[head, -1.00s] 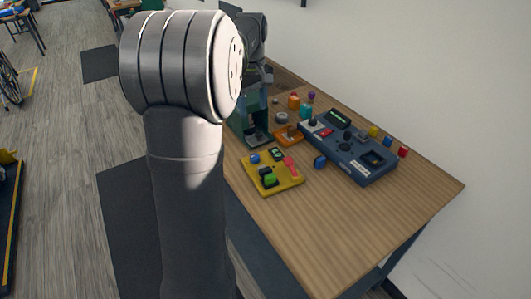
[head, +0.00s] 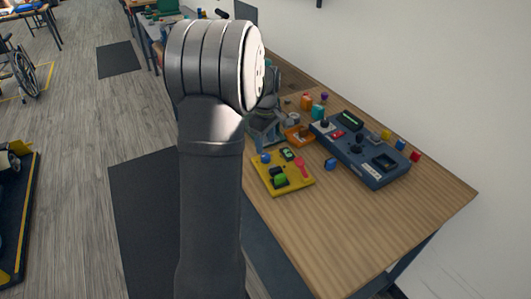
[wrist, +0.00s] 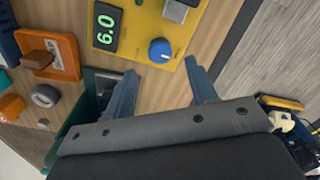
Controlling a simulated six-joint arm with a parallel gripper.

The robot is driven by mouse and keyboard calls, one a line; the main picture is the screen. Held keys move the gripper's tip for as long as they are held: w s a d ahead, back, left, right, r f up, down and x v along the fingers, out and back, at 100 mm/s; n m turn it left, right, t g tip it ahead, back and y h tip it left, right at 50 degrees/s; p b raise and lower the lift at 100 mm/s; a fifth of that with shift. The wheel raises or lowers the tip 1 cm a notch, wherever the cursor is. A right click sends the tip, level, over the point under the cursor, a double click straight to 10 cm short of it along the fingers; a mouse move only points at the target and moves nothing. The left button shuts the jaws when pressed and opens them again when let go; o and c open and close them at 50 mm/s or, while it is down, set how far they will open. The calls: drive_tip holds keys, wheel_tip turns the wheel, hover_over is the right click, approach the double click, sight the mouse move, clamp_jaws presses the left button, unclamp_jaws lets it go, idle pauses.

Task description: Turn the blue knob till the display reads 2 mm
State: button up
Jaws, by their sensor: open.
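The blue knob (wrist: 160,50) sits at a corner of the yellow board (wrist: 150,18) in the wrist view. It also shows in the head view (head: 265,158). The green-digit display (wrist: 106,27) is beside the knob; its digits look like 6.0 in this picture, which appears turned around, so 0.9 the other way up. My gripper (wrist: 161,70) is open and empty. Its two fingers point towards the knob, their tips a little short of it and to either side in the picture. In the head view my arm hides part of the gripper.
An orange tray (wrist: 70,60) with a brown block and a grey ring (wrist: 45,95) lie left of the board in the wrist view. A dark blue console (head: 365,160) stands to its right in the head view. The table's front (head: 370,235) is clear.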

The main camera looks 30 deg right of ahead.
sight(265, 155)
drive_tip(key=shift+f, duration=2.6)
drive_tip(key=c, duration=1)
